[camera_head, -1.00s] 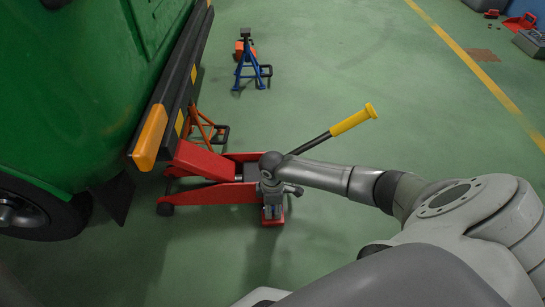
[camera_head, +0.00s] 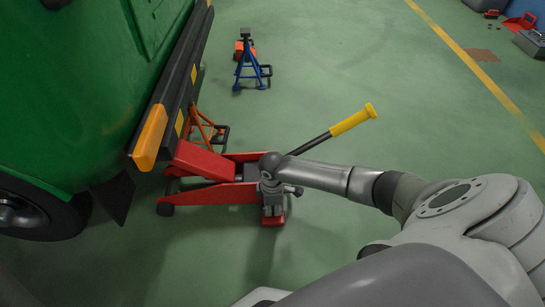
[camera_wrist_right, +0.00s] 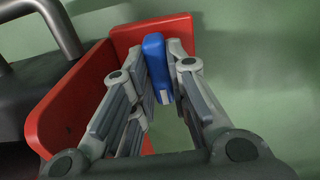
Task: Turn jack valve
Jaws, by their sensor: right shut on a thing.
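The red floor jack (camera_head: 235,189) stands on the green floor beside the green vehicle (camera_head: 70,70), its lifting arm reaching toward the vehicle's edge. Its handle (camera_head: 350,120) slants up to the right and has a yellow grip. The blue valve (camera_wrist_right: 154,62) shows in the right wrist view, upright in front of a red end of the jack. My right gripper (camera_wrist_right: 163,68) is shut on the blue valve, with a finger on either side. In the head view my right gripper (camera_head: 272,205) points down at the jack's near end and hides the valve. My left gripper is not in view.
A blue jack stand (camera_head: 249,68) stands on the floor at the back, and an orange stand (camera_head: 203,128) is by the vehicle's edge. A grey toolbox (camera_head: 533,43) lies at the far right. The floor right of the jack is clear.

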